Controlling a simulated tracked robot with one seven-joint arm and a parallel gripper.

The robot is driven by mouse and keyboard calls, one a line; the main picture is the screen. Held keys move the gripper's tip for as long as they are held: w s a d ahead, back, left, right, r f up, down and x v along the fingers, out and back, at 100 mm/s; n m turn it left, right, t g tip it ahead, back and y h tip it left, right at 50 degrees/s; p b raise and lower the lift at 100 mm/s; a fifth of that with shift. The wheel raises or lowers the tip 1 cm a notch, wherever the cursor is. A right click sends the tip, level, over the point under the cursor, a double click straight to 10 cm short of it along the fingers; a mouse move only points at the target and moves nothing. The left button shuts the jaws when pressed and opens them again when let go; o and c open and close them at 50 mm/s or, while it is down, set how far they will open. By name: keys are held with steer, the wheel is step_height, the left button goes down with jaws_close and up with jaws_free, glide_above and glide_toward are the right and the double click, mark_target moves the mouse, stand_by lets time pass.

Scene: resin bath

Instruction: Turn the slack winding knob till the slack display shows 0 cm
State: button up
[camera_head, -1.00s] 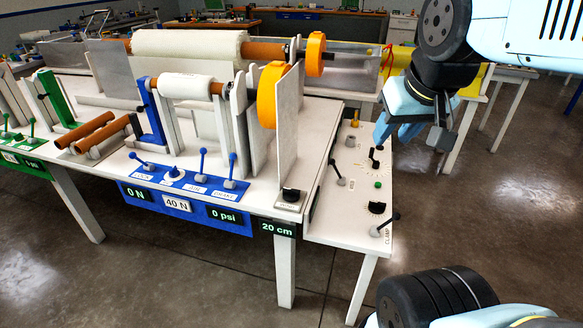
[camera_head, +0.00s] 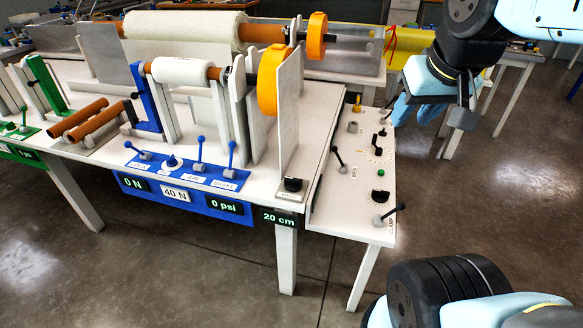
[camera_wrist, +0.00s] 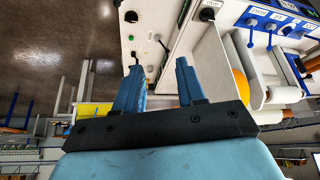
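The slack winding knob is a black knob (camera_head: 292,185) on a small labelled plate at the table's front right corner. It also shows as a black knob (camera_wrist: 207,14) at the top of the wrist view. The slack display (camera_head: 279,218) below it reads 20 cm. My gripper (camera_head: 400,115) hangs over the far right of the side control panel, apart from the knob. In the wrist view its two blue fingers (camera_wrist: 158,66) are spread with nothing between them. The knob lies beyond the right finger's tip in that view.
The white side panel (camera_head: 350,215) carries levers, dials and a green button (camera_head: 381,172). The blue panel (camera_head: 180,190) has several levers and displays reading 0 N, 40 N and 0 psi. An upright plate (camera_head: 290,115) stands behind the knob. The floor in front is clear.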

steer(key=w+a+f+n+g, duration=0.2)
steer(key=w+a+n, duration=0.15)
steer(key=w, duration=0.55)
steer(key=n+g, duration=0.4)
steer(key=n, duration=0.6)
glide_above(293, 178)
step_height(293, 178, down, 21)
step_height(293, 178, down, 13)
jaws_close()
